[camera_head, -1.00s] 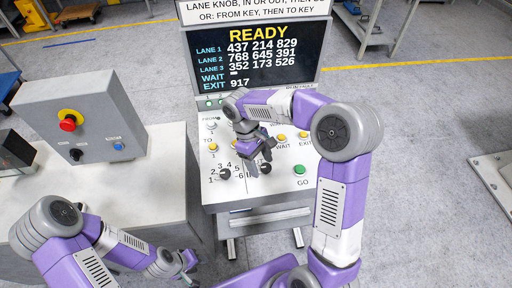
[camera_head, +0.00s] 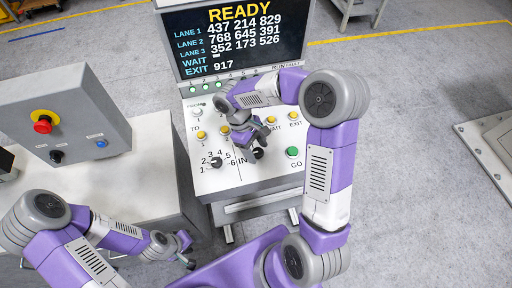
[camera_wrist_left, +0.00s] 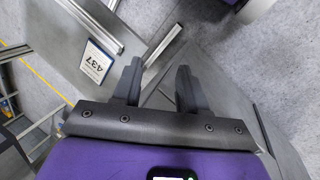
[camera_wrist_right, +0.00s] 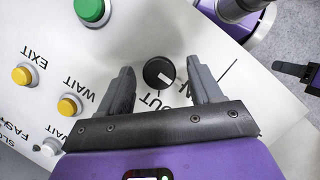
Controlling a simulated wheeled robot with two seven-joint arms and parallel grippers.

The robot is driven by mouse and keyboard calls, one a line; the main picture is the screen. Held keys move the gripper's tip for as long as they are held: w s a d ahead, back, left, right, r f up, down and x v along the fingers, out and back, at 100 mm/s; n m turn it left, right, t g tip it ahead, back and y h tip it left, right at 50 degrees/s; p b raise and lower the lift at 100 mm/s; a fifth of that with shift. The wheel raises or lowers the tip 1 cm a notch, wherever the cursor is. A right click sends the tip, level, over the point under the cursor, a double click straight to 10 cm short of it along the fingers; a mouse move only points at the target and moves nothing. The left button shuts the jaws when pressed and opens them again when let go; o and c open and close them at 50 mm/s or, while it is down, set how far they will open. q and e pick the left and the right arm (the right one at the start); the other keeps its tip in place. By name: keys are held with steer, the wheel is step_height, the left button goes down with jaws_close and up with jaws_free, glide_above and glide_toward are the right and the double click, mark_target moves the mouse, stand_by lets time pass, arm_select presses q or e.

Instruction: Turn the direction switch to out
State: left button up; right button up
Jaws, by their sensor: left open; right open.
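The direction switch is a round black knob (camera_wrist_right: 159,72) with a white mark, on the white sloping panel. In the right wrist view its mark points to the lower right, on the side of the partly hidden IN label; the OUT label is partly covered by my gripper. The knob also shows in the head view (camera_head: 259,153), beside the IN label. My right gripper (camera_wrist_right: 158,76) is open, its fingers on either side of the knob in the picture; contact cannot be told. My left gripper (camera_head: 188,251) is open and empty, low at the left of the console; its fingers show in the left wrist view (camera_wrist_left: 160,70).
A numbered black lane knob (camera_head: 216,163) sits left of the switch. A green GO button (camera_head: 292,152) and several yellow buttons are close by. The screen (camera_head: 238,42) reads READY. A grey box with a red stop button (camera_head: 43,125) stands at the left.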

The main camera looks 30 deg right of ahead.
steer(key=shift+w, duration=0.1)
steer(key=shift+c, duration=0.4)
steer(key=c, duration=1)
steer(key=shift+o, duration=0.2)
steer(key=shift+m, duration=0.4)
steer(key=m+y, duration=0.1)
steer(key=m, duration=0.1)
steer(key=m+y+p, duration=0.1)
steer(key=m, duration=0.2)
steer(key=shift+d+g, duration=0.2)
steer(key=shift+g, duration=0.2)
steer(key=m+y, duration=0.1)
steer(key=m, duration=0.2)
steer(key=m+y+p, duration=0.1)
steer(key=m, duration=0.2)
steer(key=shift+d+t, duration=0.2)
steer(key=shift+t, duration=0.1)
steer(key=shift+m+y, duration=0.3)
